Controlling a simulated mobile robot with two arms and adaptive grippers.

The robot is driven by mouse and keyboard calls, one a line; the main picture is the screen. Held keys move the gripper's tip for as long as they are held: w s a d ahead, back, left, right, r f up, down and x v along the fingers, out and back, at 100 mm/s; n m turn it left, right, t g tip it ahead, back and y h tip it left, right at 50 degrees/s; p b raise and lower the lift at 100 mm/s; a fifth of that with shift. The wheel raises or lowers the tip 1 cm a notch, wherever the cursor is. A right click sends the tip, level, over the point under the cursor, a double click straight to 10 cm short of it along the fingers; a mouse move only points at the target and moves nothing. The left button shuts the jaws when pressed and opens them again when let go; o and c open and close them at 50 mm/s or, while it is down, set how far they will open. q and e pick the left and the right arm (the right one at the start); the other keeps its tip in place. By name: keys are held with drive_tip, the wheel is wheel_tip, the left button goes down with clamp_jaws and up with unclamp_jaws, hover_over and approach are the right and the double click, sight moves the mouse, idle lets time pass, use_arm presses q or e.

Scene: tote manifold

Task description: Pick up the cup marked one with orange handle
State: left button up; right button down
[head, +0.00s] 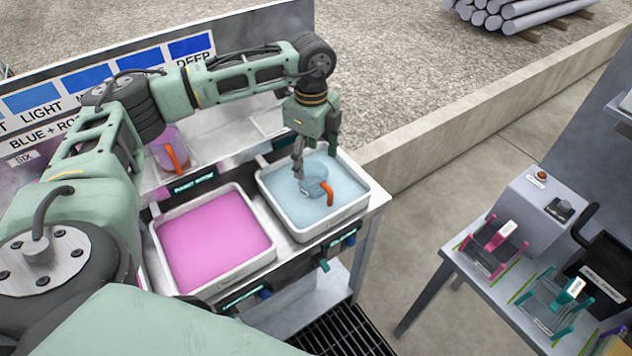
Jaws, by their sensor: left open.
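A clear cup with an orange handle (316,181) sits in the blue liquid of the right white tote (345,212). A second cup with an orange handle (168,153), holding something pink, stands on the back shelf behind the left tote. I cannot read a "one" mark on either cup. My left gripper (314,158) points down over the right tote, close to the first cup's far rim. Its fingers are apart. I cannot tell whether a finger touches the cup. My right gripper is out of view.
The left white tote (218,287) holds pink liquid. My left arm passes over the back shelf and hides part of the sign board (68,82). At right, a grey table carries a pink rack (492,247), a teal rack (552,302), a grey control box (531,213) and a black container (600,262).

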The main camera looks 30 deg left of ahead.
sight(312, 173)
use_arm(q)
wheel_tip(312, 173, down, 4)
drive_tip(key=shift+d+f+p, duration=0.1)
drive_tip(key=shift+f+p, duration=0.15)
drive_tip(key=shift+p, duration=0.8)
drive_tip(key=shift+f, duration=0.55)
drive_tip(key=c, duration=1.3)
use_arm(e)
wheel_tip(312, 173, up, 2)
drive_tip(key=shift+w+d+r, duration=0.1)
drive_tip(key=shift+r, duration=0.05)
use_arm(q)
drive_tip(key=shift+r, duration=0.1)
